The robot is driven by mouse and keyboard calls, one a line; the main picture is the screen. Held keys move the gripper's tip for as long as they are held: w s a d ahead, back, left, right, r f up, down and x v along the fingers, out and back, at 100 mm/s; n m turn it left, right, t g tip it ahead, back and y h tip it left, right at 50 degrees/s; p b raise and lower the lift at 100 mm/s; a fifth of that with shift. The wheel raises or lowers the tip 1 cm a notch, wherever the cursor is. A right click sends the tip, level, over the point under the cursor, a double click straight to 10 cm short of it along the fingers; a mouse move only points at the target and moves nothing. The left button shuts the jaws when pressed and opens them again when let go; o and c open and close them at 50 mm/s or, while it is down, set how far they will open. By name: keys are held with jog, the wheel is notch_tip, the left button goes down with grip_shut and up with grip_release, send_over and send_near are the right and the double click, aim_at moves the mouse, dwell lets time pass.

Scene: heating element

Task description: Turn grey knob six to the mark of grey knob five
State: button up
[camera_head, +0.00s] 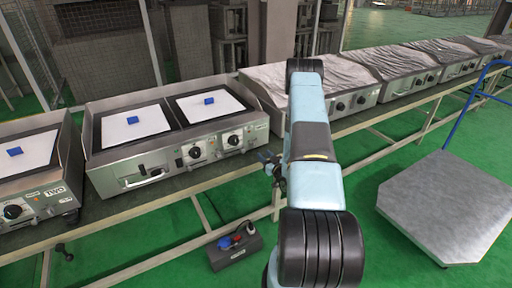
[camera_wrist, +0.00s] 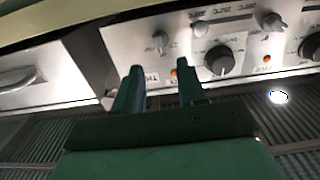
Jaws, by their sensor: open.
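In the wrist view, a front panel carries a small grey knob (camera_wrist: 160,42) at the left, another grey knob (camera_wrist: 199,29) and a third (camera_wrist: 274,22) further right. Large black dials (camera_wrist: 220,60) sit below and beside them. I cannot tell which grey knobs are five and six; no numbers are readable. My gripper (camera_wrist: 159,68) is open and empty, its two fingers pointing at the panel. The leftmost grey knob appears just beyond the gap between the fingertips; contact is not visible. In the head view, my gripper (camera_head: 270,160) is partly hidden by my arm, near the middle heater's right end.
The middle heater (camera_head: 115,160) bears two white plates with blue blocks. The left heater (camera_head: 65,165) is marked TWO; foil-covered heaters (camera_head: 395,58) stand right. A dark box (camera_head: 235,248) lies on the green floor. A grey flat cart (camera_head: 450,195) is at right.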

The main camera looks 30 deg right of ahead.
aim_at(253, 144)
jog(key=w, duration=0.9)
jog(key=shift+w+a, duration=0.1)
jog(key=shift+a, duration=0.1)
jog(key=c, duration=0.6)
jog(key=shift+d, duration=0.2)
jog(key=shift+c, duration=0.7)
jog(key=shift+a, duration=0.15)
